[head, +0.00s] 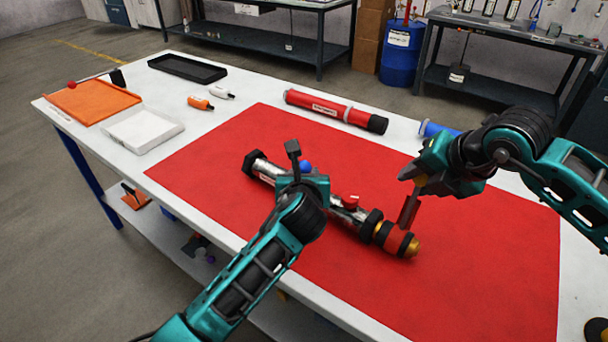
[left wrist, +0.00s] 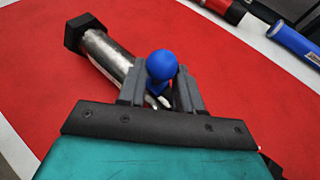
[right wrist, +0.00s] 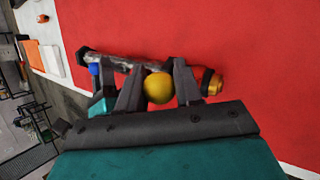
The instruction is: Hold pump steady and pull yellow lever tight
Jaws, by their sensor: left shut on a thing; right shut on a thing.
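The silver pump (head: 262,168) lies across the red mat, with a black cap at its far left end and red, black and brass parts at its near right end. My left gripper (head: 303,172) is over the pump's middle, shut with a blue knob (left wrist: 162,66) between its fingers; the exact contact is partly hidden. My right gripper (head: 416,177) is above the pump's brass end. It is shut on the yellow lever, whose round yellow knob (right wrist: 158,87) sits between its fingers.
A red tube (head: 335,109) and a partly hidden blue tube (head: 434,130) lie along the far edge. An orange tray (head: 92,102), a white tray (head: 142,130), a black tray (head: 187,68) and two small bottles are at the left. The mat's left part is clear.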

